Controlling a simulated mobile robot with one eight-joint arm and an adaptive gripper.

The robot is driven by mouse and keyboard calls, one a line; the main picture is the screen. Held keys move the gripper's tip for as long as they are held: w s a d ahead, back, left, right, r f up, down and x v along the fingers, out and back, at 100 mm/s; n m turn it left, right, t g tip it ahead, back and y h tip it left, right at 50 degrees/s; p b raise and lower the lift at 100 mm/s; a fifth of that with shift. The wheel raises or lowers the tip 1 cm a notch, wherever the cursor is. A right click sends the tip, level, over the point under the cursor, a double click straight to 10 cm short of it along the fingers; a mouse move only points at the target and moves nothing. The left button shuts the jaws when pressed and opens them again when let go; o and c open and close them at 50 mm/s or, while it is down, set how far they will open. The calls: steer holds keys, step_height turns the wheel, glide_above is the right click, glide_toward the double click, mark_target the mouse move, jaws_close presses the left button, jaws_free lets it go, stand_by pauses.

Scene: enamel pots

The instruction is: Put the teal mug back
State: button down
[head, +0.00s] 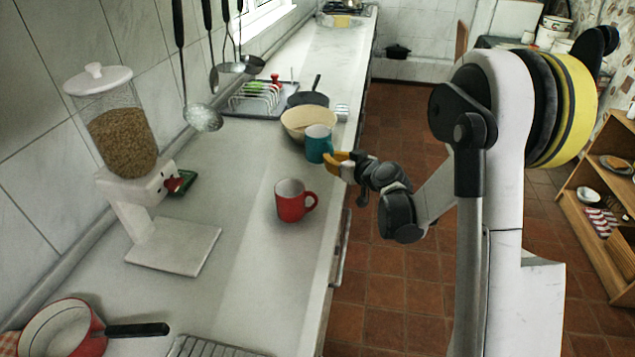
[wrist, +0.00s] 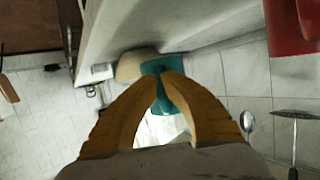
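The teal mug (head: 318,143) is upright at the right edge of the counter, in front of a cream bowl. Its handle side faces my gripper. My gripper (head: 336,162) reaches in from the right, with its yellow fingers at the mug. In the wrist view the two fingertips (wrist: 166,80) come close together on the teal mug (wrist: 172,66), with a teal part showing between the fingers. The gripper looks shut on the mug at its handle. Whether the mug's base touches the counter is hard to tell.
A red mug (head: 291,201) stands on the counter nearer than the teal one. The cream bowl (head: 306,121), a dark pan (head: 308,99) and a dish rack (head: 258,97) lie behind. A cereal dispenser (head: 125,140) and red pot (head: 65,330) stand left. The counter (head: 225,245) between is clear.

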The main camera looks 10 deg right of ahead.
mark_target(316, 162)
steer(key=a+f, duration=0.1)
steer(key=a+f+b, duration=0.1)
steer(key=a, duration=0.1)
steer(key=shift+w+a, duration=0.1)
steer(key=shift+w, duration=0.05)
steer(key=shift+f+b, duration=1)
steer(key=shift+f, duration=0.95)
steer(key=shift+f, duration=0.15)
steer(key=c, duration=1.6)
jaws_free()
